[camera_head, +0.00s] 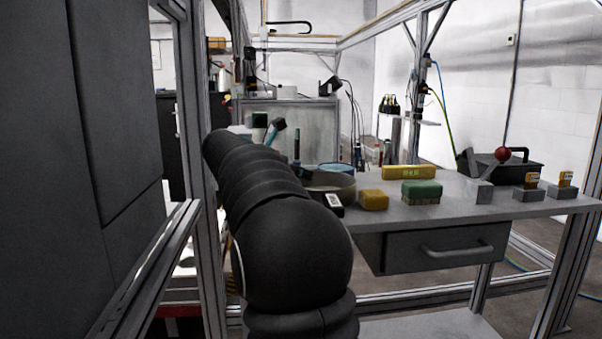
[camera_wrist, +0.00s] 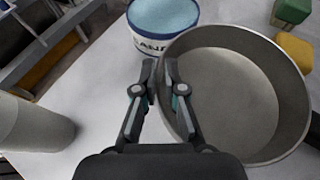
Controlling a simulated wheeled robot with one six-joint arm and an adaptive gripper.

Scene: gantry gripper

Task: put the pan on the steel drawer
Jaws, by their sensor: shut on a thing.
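The pan (camera_wrist: 246,100), a round grey vessel with a tall wall, sits at the right of the wrist view. In the head view its side (camera_head: 338,184) shows on the grey workbench, partly hidden behind my arm. My gripper (camera_wrist: 161,72) is shut on the pan's rim at its left side, with the fingertips close together. The gripper is not clear in the head view. The steel drawer (camera_head: 440,247) is closed under the workbench top and has a curved bar handle.
A blue-topped tub (camera_wrist: 163,18) stands right behind the pan. A yellow block (camera_head: 373,200), a green-topped brush (camera_head: 422,191) and a yellow box (camera_head: 408,172) lie to its right on the bench (camera_head: 470,208). A grey cylinder (camera_wrist: 35,125) stands left of my gripper.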

